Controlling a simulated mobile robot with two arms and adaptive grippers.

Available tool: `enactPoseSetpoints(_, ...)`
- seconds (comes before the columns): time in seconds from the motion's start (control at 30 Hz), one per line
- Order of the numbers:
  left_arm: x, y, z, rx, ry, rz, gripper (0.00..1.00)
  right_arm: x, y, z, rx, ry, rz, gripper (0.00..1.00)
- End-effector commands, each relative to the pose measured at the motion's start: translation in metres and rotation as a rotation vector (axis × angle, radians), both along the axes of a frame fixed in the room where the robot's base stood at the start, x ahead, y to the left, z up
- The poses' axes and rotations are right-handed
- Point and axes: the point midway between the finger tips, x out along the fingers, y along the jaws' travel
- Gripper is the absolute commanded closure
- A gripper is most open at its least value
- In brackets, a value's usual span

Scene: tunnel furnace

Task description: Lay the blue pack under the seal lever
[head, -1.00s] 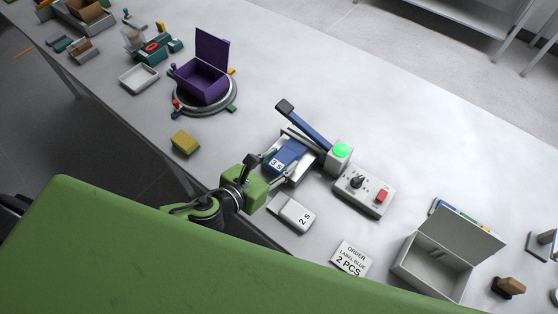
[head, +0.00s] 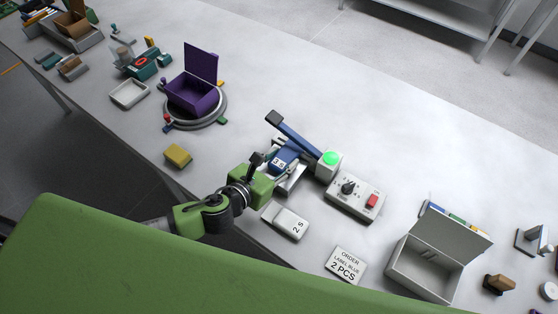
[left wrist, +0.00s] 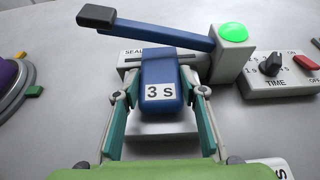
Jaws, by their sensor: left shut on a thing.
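The blue pack (head: 284,157), marked "3 s", lies at the sealer under the raised blue seal lever (head: 291,131). In the left wrist view the pack (left wrist: 160,72) sits between my fingers, its far end below the lever (left wrist: 150,32). My left gripper (head: 279,168) is shut on the pack from its near side. The lever slants up to the left from its hinge block, which carries a lit green lamp (left wrist: 233,33). The pale sealer bed (left wrist: 160,127) shows below the pack. Whether the pack touches the bed is hard to tell. My right gripper is out of view.
A control box (head: 355,196) with a time knob and red switch stands right of the sealer. A white "2 s" pack (head: 285,221) and an order card (head: 345,264) lie in front. A yellow block (head: 178,156) and purple box (head: 192,92) are left; an open grey box (head: 424,274) is right.

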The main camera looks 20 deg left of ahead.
Motion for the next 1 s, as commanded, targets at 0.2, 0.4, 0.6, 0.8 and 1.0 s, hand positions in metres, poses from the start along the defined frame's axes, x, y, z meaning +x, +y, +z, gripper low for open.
enactPoseSetpoints(0.2,0.0006,-0.0003,0.0003,0.000,-0.001,0.000,0.84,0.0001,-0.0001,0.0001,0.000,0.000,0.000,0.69)
enactPoseSetpoints(0.4,0.0003,-0.0002,0.0003,0.000,-0.001,0.000,0.84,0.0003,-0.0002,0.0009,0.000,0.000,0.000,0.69)
enactPoseSetpoints(0.6,-0.0006,-0.0001,-0.0008,-0.001,0.000,0.000,0.84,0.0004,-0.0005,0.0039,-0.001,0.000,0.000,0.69)
enactPoseSetpoints(0.8,-0.0009,-0.0001,-0.0016,-0.001,0.000,-0.001,0.84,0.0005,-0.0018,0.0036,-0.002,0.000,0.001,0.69)
enactPoseSetpoints(1.0,-0.0008,-0.0001,-0.0017,-0.001,0.000,-0.001,0.42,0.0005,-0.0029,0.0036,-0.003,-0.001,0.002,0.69)
